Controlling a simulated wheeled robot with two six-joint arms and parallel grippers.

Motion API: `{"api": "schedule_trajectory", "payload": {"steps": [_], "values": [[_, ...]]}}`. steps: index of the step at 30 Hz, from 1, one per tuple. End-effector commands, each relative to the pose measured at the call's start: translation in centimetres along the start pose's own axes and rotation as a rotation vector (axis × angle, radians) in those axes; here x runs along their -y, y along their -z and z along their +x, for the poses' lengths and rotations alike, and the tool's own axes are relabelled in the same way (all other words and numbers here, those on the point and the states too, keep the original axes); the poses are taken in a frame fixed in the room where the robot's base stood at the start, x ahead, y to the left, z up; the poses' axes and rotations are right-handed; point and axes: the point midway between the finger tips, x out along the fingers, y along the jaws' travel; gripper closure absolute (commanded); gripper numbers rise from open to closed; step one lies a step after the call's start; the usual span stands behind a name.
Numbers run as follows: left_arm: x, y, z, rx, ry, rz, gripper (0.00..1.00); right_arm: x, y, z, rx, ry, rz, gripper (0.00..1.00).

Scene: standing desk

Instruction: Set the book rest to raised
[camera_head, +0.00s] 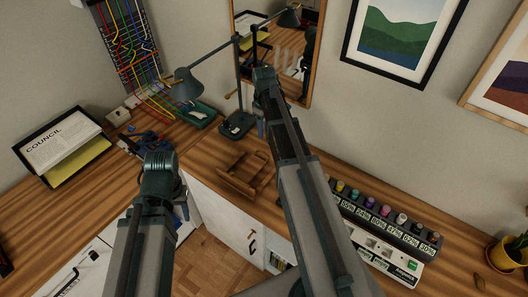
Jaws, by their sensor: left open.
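The book rest (236,183) is a low brown wooden frame on the wooden desk, near its front edge at the middle of the view. It looks folded low, but its exact angle is hard to tell. My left gripper (182,210) is mostly hidden behind its own arm, to the left of and nearer than the book rest; it is open and apart from it. My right gripper (261,129) shows only as a small part beside its arm, beyond the book rest near the lamp base. Its fingers are too hidden to judge. My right arm passes close by the rest's right side.
A dark desk lamp (186,86) and its base (237,126) stand behind the rest. A document tray (63,147) is at the left. A mirror (305,60) hangs behind. A row of labelled knobs (386,213) and a potted plant (509,251) stand right. White drawers (222,215) are below.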

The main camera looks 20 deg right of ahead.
Motion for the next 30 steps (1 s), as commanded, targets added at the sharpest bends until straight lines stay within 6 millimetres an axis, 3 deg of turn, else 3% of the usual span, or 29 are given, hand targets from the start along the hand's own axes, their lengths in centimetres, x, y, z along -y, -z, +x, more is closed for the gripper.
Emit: {"api": "schedule_trajectory", "payload": {"steps": [1, 19, 24, 30], "values": [[-0.1, 0.1, 1.3, 0.0, 0.0, 0.0, 0.5, 0.0, 0.0, 1.3, 0.0, 0.0, 0.0, 0.61], [-0.9, 0.6, 9.6, 0.0, 0.0, 0.0, 0.5, 0.0, 0.0, 9.7, 0.0, 0.0, 0.0, 0.61], [-1.1, 0.7, 11.0, 0.0, 0.0, 0.0, 0.5, 0.0, 0.0, 11.1, 0.0, 0.0, 0.0, 0.61], [-1.1, 0.7, 11.2, 0.0, 0.0, 0.0, 0.5, 0.0, 0.0, 11.3, 0.0, 0.0, 0.0, 0.61]]}}
